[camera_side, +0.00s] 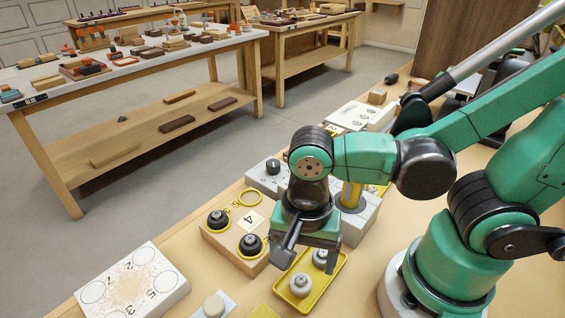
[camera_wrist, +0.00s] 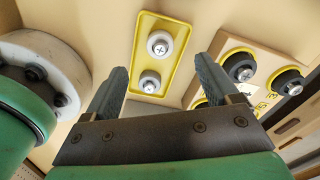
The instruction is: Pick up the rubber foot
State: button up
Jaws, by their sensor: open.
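The front foot (camera_side: 300,285) is clear in the side view; the back foot (camera_side: 320,257) is partly hidden by my gripper (camera_side: 306,250). In the wrist view the tray (camera_wrist: 186,35) holds one foot (camera_wrist: 159,43) farther out and one (camera_wrist: 149,82) closer in. My gripper (camera_wrist: 160,66) is open and empty, its fingers above either side of the tray. Two black round feet (camera_side: 217,220) (camera_side: 251,244) sit in yellow rings on a wooden block. I cannot tell which foot is meant.
A white numbered board (camera_side: 130,285) lies front left. Grey blocks with a knob (camera_side: 273,167) stand behind. Bare bench lies right of the tray.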

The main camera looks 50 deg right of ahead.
aim_at(301, 279)
jog(key=shift+f, duration=2.5)
jog(key=shift+c, duration=0.3)
grip_shut()
